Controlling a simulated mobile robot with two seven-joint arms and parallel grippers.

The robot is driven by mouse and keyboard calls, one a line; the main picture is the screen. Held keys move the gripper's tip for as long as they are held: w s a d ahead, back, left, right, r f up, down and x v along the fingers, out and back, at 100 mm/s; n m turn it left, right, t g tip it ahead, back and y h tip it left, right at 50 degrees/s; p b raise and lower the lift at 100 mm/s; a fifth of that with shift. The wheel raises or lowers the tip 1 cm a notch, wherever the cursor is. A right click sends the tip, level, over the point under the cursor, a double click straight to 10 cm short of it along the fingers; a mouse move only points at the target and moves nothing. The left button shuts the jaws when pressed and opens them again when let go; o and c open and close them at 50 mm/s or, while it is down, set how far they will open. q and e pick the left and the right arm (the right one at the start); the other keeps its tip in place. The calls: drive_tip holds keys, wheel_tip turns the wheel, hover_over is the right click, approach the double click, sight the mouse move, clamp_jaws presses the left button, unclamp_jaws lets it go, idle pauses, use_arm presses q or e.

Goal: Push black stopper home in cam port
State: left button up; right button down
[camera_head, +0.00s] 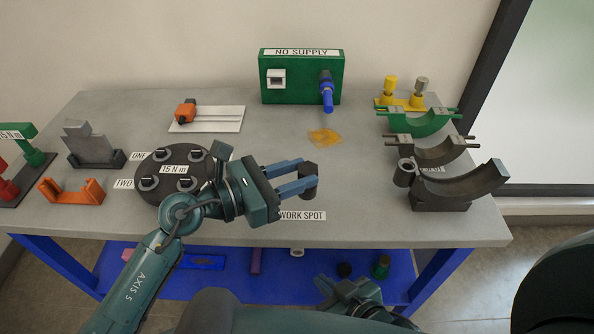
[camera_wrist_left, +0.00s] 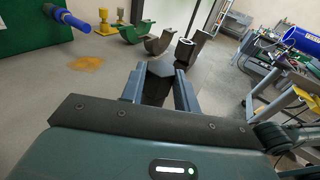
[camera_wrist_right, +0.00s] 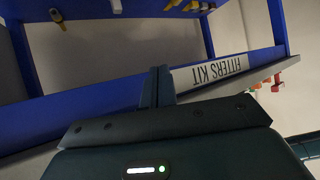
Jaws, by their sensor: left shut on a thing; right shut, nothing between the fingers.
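My left gripper (camera_head: 298,180) is shut on a dark faceted piece, which looks like the black stopper (camera_head: 309,187). It holds the piece above the front of the bench, near the WORK SPOT label. In the left wrist view the stopper (camera_wrist_left: 156,84) sits between the two fingertips. A dark grey open-topped cup (camera_head: 404,173) stands to the right beside a dark cradle (camera_head: 460,190), apart from the stopper. I cannot tell whether this cup is the cam port. My right gripper (camera_wrist_right: 158,88) is shut and empty, low in front of the bench.
A green NO SUPPLY box (camera_head: 300,92) with a blue handle (camera_head: 327,97) stands at the back. A round 15 N m plate (camera_head: 160,158) lies left, partly behind my left arm. A green cradle (camera_head: 420,123) is at right. The bench middle is mostly clear around a yellow patch (camera_head: 324,136).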

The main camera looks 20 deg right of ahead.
use_arm(q)
wheel_tip(320, 180, down, 3)
drive_tip(key=shift+f+b, duration=0.1)
drive_tip(key=shift+b, duration=1.05)
drive_tip(key=shift+f+b, duration=0.65)
drive_tip(key=shift+f, duration=0.1)
drive_tip(key=shift+f+b, duration=0.5)
drive_tip(key=shift+f, duration=0.25)
use_arm(e)
drive_tip(key=f, duration=0.2)
drive_tip(key=shift+a+f+m+y, duration=0.3)
drive_tip(key=shift+f+m, duration=0.1)
use_arm(q)
drive_tip(key=o, duration=1.1)
drive_tip(key=shift+c, duration=0.2)
